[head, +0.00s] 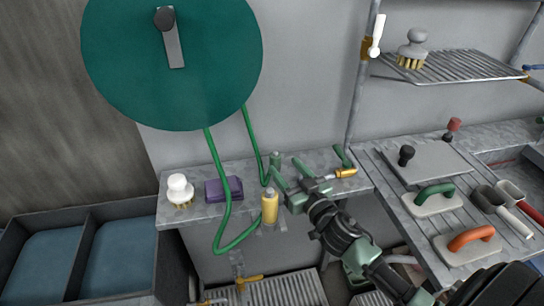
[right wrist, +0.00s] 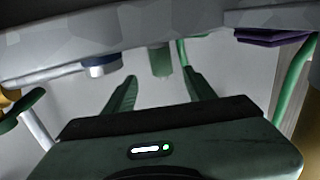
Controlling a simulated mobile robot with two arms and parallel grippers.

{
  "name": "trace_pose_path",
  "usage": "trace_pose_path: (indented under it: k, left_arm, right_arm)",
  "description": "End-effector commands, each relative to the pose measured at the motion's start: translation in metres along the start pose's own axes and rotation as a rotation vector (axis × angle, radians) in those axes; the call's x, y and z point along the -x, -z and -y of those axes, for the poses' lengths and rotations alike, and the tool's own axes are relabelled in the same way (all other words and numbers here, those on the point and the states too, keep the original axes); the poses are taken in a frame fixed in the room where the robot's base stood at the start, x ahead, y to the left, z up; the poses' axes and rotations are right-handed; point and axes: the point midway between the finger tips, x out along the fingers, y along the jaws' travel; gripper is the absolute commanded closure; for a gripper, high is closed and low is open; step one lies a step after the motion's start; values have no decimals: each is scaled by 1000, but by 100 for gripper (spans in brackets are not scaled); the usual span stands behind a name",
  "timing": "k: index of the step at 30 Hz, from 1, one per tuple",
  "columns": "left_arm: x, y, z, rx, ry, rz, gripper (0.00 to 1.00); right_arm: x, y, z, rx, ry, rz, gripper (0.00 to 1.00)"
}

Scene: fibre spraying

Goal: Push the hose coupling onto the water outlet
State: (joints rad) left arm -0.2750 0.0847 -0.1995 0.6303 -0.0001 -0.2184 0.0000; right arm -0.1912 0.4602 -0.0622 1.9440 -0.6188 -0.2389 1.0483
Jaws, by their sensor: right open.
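A green hose (head: 222,170) hangs in a loop from the green reel. A small green cylinder (head: 275,159), which looks like the hose coupling, stands on the grey counter; I cannot clearly see how the hose joins it. It also shows in the right wrist view (right wrist: 160,61), between the spread fingers and beyond their tips, apart from both. My right gripper (head: 284,174) is open and empty at the counter. A brass tap (head: 345,173) with a green handle, apparently the water outlet, is just right of it. A blue part with a grey ring (right wrist: 101,67) shows at the counter. My left gripper is out of view.
A purple sponge (head: 223,189) and a white brush (head: 179,189) are further left. The green reel (head: 172,85) hangs above. Handled tools (head: 433,197) lie on the right-hand slatted counter.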

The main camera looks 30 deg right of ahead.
Motion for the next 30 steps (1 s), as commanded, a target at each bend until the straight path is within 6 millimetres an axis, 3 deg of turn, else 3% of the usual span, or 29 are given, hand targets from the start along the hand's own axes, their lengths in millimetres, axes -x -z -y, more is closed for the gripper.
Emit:
trace_pose_path:
  k: [6, 9, 15, 22, 23, 28, 30]
  left_arm:
    - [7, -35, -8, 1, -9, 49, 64]
    - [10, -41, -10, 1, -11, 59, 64]
    - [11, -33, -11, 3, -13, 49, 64]
    - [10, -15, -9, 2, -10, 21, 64]
    - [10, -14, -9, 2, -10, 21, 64]
    - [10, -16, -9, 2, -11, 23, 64]
    - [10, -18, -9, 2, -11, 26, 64]
  right_arm:
    - [-26, -1, 1, 3, -2, -1, 45]
    - [-42, -5, 2, 2, -2, -1, 45]
    - [-62, -6, 3, 1, -1, 0, 45]
    - [-63, -8, 3, 1, 0, 1, 45]
    - [-63, -8, 3, 1, 0, 1, 50]
    - [-63, -8, 3, 1, -1, 1, 98]
    - [-63, -7, 3, 1, -1, 0, 100]
